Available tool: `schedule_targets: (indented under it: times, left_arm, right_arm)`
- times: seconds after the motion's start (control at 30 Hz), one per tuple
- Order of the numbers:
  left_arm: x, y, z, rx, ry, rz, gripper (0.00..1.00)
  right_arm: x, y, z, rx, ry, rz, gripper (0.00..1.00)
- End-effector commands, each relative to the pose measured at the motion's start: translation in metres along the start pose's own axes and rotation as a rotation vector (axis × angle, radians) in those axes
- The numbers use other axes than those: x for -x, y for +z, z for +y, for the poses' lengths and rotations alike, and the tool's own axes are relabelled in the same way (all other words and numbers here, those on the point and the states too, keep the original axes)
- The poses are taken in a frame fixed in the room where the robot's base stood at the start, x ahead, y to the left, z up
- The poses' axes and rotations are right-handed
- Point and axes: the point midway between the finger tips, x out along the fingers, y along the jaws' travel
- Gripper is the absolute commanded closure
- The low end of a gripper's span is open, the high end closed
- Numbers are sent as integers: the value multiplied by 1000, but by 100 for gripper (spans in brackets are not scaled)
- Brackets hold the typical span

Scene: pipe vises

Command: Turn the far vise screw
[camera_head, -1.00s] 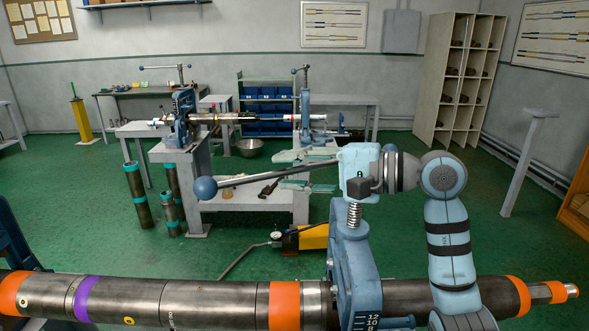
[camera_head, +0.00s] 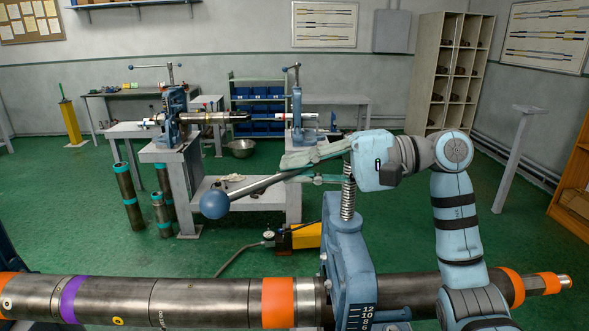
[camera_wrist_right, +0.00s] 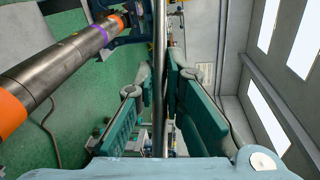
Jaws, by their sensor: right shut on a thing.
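The blue vise (camera_head: 345,245) in the right foreground stands around a long steel pipe (camera_head: 200,300) with orange and purple bands. Its threaded screw (camera_head: 348,198) rises from the top. A steel handle bar (camera_head: 255,187) with a blue ball (camera_head: 214,205) at its left end slants down to the left from the screw head. My right gripper (camera_head: 288,168) reaches in from the right over the vise, its teal fingers along the bar. In the right wrist view the bar (camera_wrist_right: 160,80) runs between the fingers, which are shut on it. My left gripper is not in view.
A yellow pump (camera_head: 306,236) with a hose sits on the green floor. A shelf rack (camera_head: 448,75) stands at the back right.

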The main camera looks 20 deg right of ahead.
Motion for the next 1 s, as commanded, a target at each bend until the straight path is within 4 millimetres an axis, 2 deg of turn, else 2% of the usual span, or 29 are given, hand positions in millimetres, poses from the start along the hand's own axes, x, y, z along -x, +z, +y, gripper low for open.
schedule_targets:
  times: [0.07, 0.1, 0.2, 0.47, 0.57, 0.67, 0.9, 1.0]
  left_arm:
    - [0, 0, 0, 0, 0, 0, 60]
    - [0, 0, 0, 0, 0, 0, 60]
    - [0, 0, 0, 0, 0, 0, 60]
    - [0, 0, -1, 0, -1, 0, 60]
    - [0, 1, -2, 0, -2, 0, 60]
    - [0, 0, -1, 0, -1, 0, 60]
    - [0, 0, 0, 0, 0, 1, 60]
    - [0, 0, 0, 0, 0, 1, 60]
  right_arm:
    - [0, 0, 2, 0, 6, 2, 100]
    - [0, 0, 2, 0, 6, 2, 83]
    - [0, -1, 2, -1, 5, 2, 69]
    - [0, -1, 1, -1, 3, 3, 69]
    - [5, -1, 1, -1, 4, 5, 69]
    - [24, -2, 1, -2, 5, 8, 69]
    - [90, -1, 1, -4, 6, 8, 69]
    - [109, -1, 1, -3, 4, 7, 69]
